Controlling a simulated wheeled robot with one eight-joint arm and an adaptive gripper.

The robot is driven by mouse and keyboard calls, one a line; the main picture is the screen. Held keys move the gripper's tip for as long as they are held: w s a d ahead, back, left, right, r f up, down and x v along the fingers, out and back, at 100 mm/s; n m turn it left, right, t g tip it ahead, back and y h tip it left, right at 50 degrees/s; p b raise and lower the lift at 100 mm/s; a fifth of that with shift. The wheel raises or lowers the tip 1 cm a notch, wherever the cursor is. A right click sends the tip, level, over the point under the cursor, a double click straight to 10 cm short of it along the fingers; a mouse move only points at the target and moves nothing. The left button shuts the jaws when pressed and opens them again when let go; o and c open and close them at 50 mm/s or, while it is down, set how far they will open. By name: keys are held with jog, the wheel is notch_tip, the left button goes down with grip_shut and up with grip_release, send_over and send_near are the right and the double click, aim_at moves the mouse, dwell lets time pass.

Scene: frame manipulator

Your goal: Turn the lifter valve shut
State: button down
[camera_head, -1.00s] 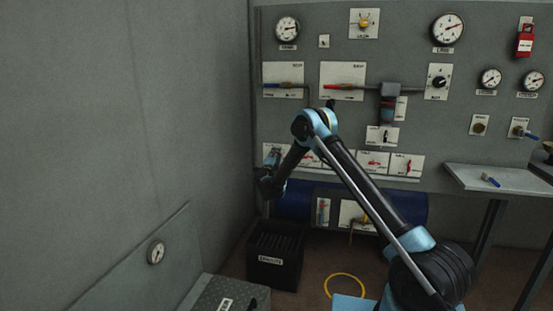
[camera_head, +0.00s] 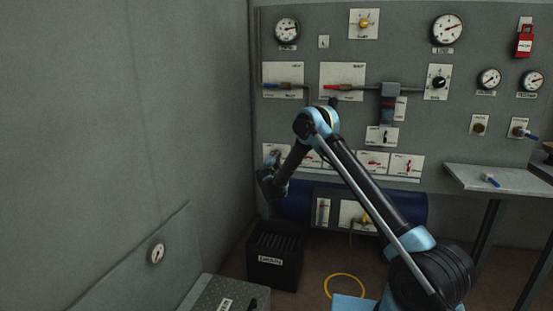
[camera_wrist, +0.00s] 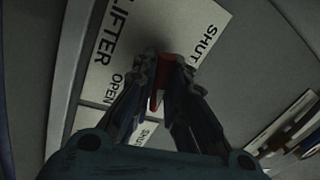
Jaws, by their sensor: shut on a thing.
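The lifter valve plate (camera_wrist: 103,62) fills the upper left of the wrist view, with the words LIFTER, OPEN and SHUT on it. In the head view the leftmost plate of the lower row (camera_head: 269,150) is partly behind my gripper. The red valve handle (camera_wrist: 158,98) shows between my fingers. My gripper (camera_wrist: 163,66) is shut on the handle, with a finger on each side. The handle's pivot end is hidden by the fingertips. In the head view my gripper (camera_head: 274,158) is at the panel's lower left, and the handle cannot be seen there.
More red-handled valve plates (camera_head: 373,162) stand to the right in the same row. A blue tank (camera_head: 292,200) lies below the panel. A black crate (camera_head: 274,259) and a yellow ring (camera_head: 345,287) are on the floor. A shelf (camera_head: 510,181) juts out at the right.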

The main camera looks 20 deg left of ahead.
jog(key=n+y, duration=0.1)
jog(key=n, duration=0.3)
jog(key=shift+g, duration=0.3)
jog(key=n+y, duration=0.1)
jog(key=n, duration=0.3)
jog(key=shift+n, duration=0.3)
jog(key=n+g, duration=0.1)
jog(key=n, duration=0.2)
jog(key=shift+n+y, duration=0.3)
jog(key=shift+n, duration=0.1)
jog(key=shift+a+n+g, duration=0.1)
jog(key=shift+n+g, duration=0.4)
jog(key=shift+n, duration=1.6)
jog(key=c, duration=1.6)
grip_release()
jog(key=shift+s, duration=0.1)
